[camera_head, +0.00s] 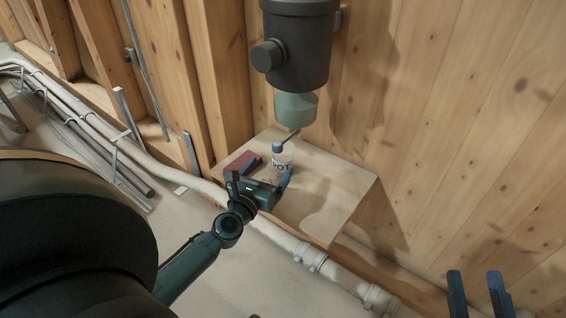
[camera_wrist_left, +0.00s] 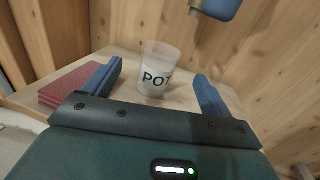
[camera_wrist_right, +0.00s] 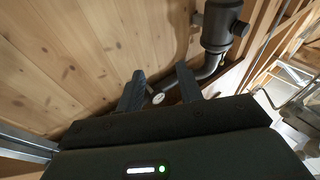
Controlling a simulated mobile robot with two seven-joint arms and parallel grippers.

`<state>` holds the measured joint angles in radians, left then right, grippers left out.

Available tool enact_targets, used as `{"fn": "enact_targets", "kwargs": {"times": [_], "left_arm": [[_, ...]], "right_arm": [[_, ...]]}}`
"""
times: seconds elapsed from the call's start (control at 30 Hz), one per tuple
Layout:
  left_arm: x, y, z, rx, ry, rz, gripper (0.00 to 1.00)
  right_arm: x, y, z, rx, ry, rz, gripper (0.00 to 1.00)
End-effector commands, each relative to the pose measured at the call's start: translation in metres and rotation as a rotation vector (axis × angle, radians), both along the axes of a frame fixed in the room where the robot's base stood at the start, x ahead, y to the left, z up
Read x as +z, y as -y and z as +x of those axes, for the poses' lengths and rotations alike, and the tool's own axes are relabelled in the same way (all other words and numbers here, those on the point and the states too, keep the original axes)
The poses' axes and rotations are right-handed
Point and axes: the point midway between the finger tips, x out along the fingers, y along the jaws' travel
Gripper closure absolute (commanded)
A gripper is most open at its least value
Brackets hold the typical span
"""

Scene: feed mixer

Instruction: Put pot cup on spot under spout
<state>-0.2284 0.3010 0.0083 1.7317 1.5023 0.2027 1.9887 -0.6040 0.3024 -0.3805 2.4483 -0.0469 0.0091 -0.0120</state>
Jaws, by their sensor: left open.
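The pot cup (camera_head: 283,161) is a clear, whitish cup marked "POT", standing upright on a wooden shelf (camera_head: 335,190). In the left wrist view the cup (camera_wrist_left: 158,72) stands just ahead of my left gripper (camera_wrist_left: 160,82), in line with the gap between its blue fingers. My left gripper (camera_head: 261,179) is open and empty. The pale green spout (camera_head: 296,108) hangs under a dark grey hopper (camera_head: 298,45), above the back of the shelf. I cannot make out a marked spot. My right gripper (camera_head: 478,293) is open and empty, low at the right, away from the shelf.
A dark red flat stack (camera_head: 243,163) lies on the shelf left of the cup. Pipes (camera_head: 315,262) run below the shelf. The shelf's right part is clear.

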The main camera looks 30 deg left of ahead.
Motion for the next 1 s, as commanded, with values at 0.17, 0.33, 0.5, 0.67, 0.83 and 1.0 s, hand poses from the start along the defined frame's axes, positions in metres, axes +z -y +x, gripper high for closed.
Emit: {"fn": "enact_targets", "kwargs": {"times": [0.17,0.33,0.5,0.67,0.83,1.0], "left_arm": [[0.0,-0.004,0.034,-0.002,0.001,0.003,0.16],[0.0,-0.006,0.049,-0.003,-0.002,0.005,0.16],[-0.001,-0.009,0.065,-0.003,0.0,0.007,0.16],[-0.003,-0.012,0.089,-0.004,0.0,0.007,0.16],[-0.002,-0.013,0.101,-0.004,-0.002,0.007,0.16],[-0.002,-0.013,0.101,-0.004,-0.002,0.007,0.16]], "right_arm": [[0.0,0.0,0.0,-0.001,-0.001,-0.002,0.64],[0.0,0.0,0.0,-0.001,-0.002,0.0,0.64],[-0.002,0.0,0.0,0.001,-0.003,0.005,0.64],[-0.005,0.0,0.0,0.005,-0.006,0.014,0.64],[-0.001,-0.001,0.001,0.007,0.004,0.022,0.64],[0.005,-0.001,0.001,0.011,0.016,0.027,0.64]]}}
